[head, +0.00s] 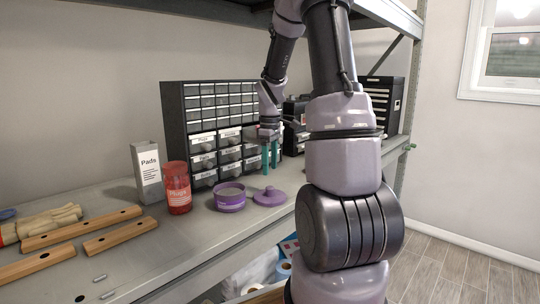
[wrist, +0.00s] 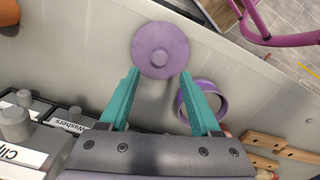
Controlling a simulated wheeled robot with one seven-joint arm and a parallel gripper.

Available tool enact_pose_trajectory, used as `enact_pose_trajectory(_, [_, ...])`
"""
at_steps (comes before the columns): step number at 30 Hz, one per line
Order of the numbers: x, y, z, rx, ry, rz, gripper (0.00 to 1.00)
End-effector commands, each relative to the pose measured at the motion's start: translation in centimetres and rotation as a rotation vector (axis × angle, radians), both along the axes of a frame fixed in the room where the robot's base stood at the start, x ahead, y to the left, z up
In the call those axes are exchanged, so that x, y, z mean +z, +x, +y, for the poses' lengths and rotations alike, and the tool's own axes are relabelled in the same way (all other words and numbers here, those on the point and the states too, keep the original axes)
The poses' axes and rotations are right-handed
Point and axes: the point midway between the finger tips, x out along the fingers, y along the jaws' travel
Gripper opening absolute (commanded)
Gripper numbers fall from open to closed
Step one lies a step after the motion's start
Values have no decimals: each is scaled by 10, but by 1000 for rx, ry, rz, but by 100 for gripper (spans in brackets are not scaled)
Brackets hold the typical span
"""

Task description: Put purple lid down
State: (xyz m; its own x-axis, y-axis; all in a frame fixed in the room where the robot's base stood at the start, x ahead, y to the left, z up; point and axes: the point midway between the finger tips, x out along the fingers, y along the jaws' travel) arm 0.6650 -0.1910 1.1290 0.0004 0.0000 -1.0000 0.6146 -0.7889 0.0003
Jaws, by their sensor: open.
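The purple lid (head: 269,197) lies flat on the grey shelf, knob up, just right of the purple round container (head: 230,197). In the wrist view the lid (wrist: 160,50) sits beyond my fingertips, and the open container (wrist: 204,101) is to its lower right, partly hidden by a finger. The lid and container look apart. My gripper (head: 270,158) is open, with teal fingers pointing down above the lid. In the wrist view my gripper (wrist: 158,72) has nothing between its fingers.
A red jar (head: 177,188) and a grey Pads box (head: 147,172) stand left of the container. A drawer cabinet (head: 205,105) stands behind. Wooden bars (head: 80,229) and gloves lie at left. The shelf's front edge (head: 215,255) is close to the lid.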

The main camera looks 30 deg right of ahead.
Motion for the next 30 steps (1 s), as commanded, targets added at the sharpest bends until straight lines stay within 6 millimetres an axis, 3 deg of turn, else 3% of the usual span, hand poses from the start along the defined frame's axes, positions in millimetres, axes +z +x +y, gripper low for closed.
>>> enact_pose_trajectory(3, [21, 1, 0, 1, -1, -3, 64])
enact_pose_trajectory(9, [40, -1, 1, -6, -1, -6, 64])
enact_pose_trajectory(14, [72, -15, 19, -102, 4, -70, 64])
enact_pose_trajectory(21, [146, -77, 71, -442, 96, -269, 64])
enact_pose_trajectory(25, [173, -118, 96, -630, 196, -363, 64])
enact_pose_trajectory(30, [193, -165, 120, -836, 347, -440, 64])
